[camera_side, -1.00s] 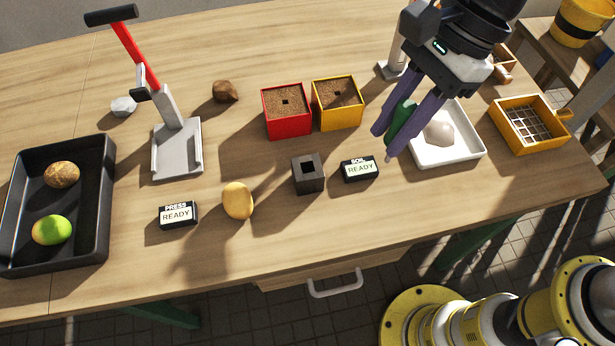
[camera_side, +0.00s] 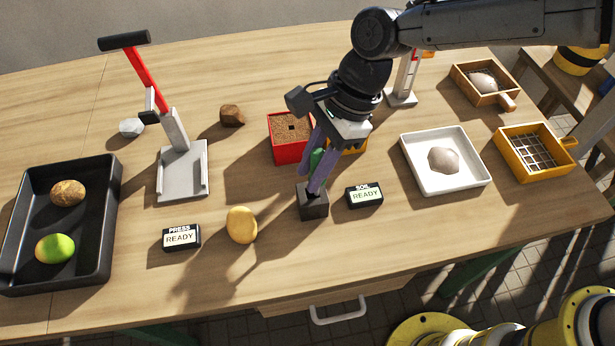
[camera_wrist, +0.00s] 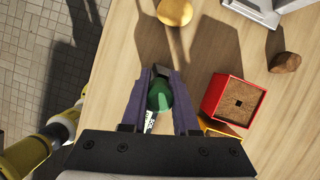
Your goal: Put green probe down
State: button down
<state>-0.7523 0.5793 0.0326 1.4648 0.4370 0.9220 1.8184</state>
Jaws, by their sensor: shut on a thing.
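My gripper (camera_side: 317,175) is shut on the green probe (camera_side: 316,160). It holds the probe over the dark square holder block (camera_side: 314,208), and the fingertips reach down to its top. I cannot tell whether the probe's tip is inside the block's hole. In the wrist view the green probe (camera_wrist: 160,95) sits between the two purple fingers, with the dark block (camera_wrist: 154,74) just beyond it. The soil display (camera_side: 364,195) reads READY and stands right of the block.
The red soil box (camera_side: 289,151) is behind the block, and a yellow one (camera_side: 350,149) is partly hidden by my gripper. A yellow potato (camera_side: 241,225) and the press display (camera_side: 181,237) lie left. A white tray (camera_side: 481,180) stands right.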

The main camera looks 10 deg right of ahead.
jog(key=shift+w+a+f, duration=0.15)
jog(key=shift+a+f, duration=0.05)
jog(key=shift+f, duration=0.8)
jog(key=shift+w+a+f, duration=0.15)
jog(key=shift+f, duration=0.85)
jog(key=shift+f, duration=0.5)
jog(key=c, duration=0.7)
grip_release()
jog(key=shift+r, duration=0.1)
jog(key=shift+r, duration=0.3)
jog(key=shift+v, duration=6.15)
